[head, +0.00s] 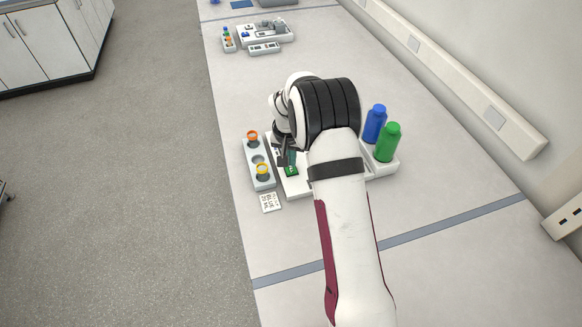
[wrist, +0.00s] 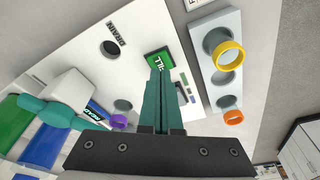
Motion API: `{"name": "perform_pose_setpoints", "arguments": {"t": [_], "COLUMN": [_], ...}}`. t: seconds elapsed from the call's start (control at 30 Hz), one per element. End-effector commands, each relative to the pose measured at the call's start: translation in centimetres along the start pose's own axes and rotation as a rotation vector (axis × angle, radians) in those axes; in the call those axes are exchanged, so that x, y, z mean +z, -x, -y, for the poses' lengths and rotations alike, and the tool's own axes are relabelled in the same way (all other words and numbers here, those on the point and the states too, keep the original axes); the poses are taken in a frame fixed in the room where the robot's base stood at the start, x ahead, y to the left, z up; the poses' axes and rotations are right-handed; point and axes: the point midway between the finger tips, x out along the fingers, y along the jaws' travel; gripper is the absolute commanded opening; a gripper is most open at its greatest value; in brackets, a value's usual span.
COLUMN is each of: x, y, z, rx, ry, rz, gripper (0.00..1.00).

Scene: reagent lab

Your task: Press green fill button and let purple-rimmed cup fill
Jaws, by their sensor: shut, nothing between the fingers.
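The green FILL button (wrist: 155,60) is on the white station plate in the wrist view. It also shows in the head view (head: 292,170), beside my gripper. My gripper (wrist: 158,72) is shut and empty, its teal fingertips at the lower edge of the button. I cannot tell whether they touch it. The purple-rimmed cup (wrist: 119,121) stands on the plate left of my fingers in the wrist view, near a white housing (wrist: 68,92) with a lit label. My arm hides the cup in the head view. The cup's contents cannot be made out.
A grey rack (head: 250,150) holds an orange-rimmed cup (head: 252,136) and a yellow-rimmed cup (head: 263,169). A blue bottle (head: 375,124) and a green bottle (head: 388,143) stand right of my arm. A DRAIN label (wrist: 117,33) is by a dark round hole. A printed card (head: 270,202) lies in front.

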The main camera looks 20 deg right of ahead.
Motion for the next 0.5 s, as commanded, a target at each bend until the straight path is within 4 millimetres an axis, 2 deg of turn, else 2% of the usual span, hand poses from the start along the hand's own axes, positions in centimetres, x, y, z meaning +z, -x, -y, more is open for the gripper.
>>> {"name": "perform_pose_setpoints", "arguments": {"t": [0.5], "x": [0.19], "y": [-0.96], "z": [0.0], "rx": [0.0], "ry": [0.0], "rz": [0.001], "gripper": [0.0]}}
